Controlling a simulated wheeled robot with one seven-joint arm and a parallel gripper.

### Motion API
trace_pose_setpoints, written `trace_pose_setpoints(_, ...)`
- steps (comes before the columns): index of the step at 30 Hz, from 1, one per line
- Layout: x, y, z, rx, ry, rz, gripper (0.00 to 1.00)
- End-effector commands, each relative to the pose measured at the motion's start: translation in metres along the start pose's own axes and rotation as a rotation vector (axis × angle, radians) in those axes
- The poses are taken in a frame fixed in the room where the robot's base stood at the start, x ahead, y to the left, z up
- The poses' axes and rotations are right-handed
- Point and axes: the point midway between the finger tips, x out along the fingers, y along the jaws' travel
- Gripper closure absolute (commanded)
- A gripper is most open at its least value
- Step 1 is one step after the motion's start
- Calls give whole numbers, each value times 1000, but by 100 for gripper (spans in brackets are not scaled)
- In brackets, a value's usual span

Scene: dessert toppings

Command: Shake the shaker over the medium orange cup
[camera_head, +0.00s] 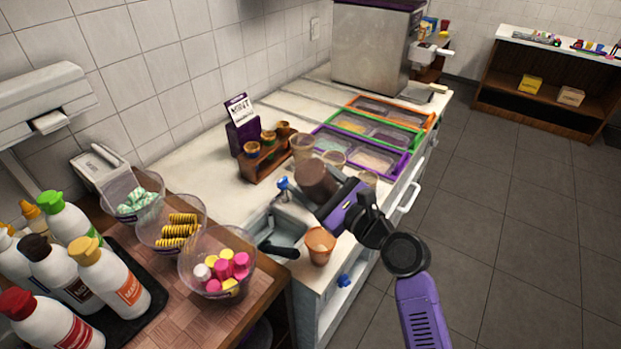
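A dark brown cylinder, the shaker (312,177), is at the end of my purple and black gripper (330,192). The gripper appears shut on it, though the fingertips are mostly hidden by the shaker and the gripper body. The shaker is held tilted above the counter. The orange cup (320,246) stands upright near the counter's front edge, below my gripper in the picture and apart from it. Its opening faces up.
A sink (285,232) lies left of the orange cup. Clear cups (303,147) stand behind the shaker, near coloured topping trays (372,125). Left are a wooden rack (264,160), tubs of sweets (217,266) and sauce bottles (110,277). The floor at right is clear.

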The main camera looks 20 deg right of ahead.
Motion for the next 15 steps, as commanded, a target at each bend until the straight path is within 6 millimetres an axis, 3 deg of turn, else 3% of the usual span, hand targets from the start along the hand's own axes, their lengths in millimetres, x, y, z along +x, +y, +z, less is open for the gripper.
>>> trace_pose_setpoints(15, 0, 13, -32, 0, -1, -1, 94)
